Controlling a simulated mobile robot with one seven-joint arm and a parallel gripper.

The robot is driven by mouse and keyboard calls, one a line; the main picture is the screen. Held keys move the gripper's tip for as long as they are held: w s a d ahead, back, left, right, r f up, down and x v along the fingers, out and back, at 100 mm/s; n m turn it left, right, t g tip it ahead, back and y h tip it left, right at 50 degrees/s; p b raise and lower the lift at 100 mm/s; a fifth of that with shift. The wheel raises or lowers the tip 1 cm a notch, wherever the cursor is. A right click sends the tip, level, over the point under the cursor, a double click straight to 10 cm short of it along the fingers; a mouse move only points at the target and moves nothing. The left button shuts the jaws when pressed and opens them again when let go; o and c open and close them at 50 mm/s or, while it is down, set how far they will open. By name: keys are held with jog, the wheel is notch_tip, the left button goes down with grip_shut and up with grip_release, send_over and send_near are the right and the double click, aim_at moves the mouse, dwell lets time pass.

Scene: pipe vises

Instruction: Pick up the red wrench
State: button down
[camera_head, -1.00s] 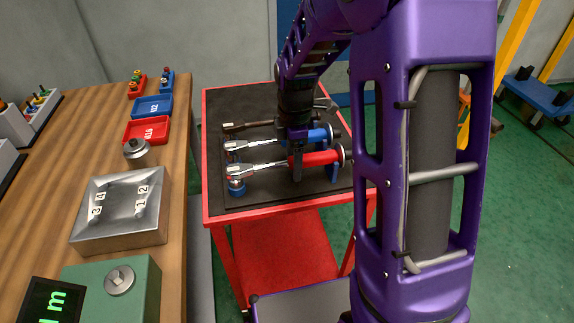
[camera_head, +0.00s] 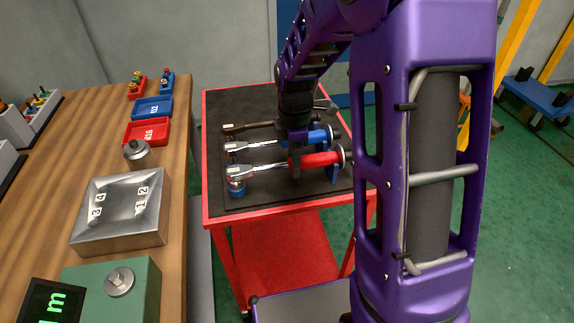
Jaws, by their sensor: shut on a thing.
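The red wrench (camera_head: 322,159), with a red handle and a silver shaft and head, lies roughly level across the front of the red cart's dark top. Its head points left, near a small blue and silver piece (camera_head: 236,187). My gripper (camera_head: 295,170) points down from above and is shut on the red wrench, at the left end of its red handle. My arm's wrist hides part of the area behind. I cannot tell whether the wrench is clear of its supports.
A blue-handled wrench (camera_head: 318,136) lies just behind, and a dark tool (camera_head: 250,126) lies behind that. A wooden bench (camera_head: 65,135) on the left holds a steel block (camera_head: 122,210), red and blue trays (camera_head: 152,107) and a green box. The cart's back left is clear.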

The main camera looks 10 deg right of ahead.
jog(key=shift+r, duration=0.15)
dwell(0.8)
notch_tip(320, 180, up, 10)
jog(key=shift+f+p, duration=0.1)
jog(key=shift+p, duration=0.95)
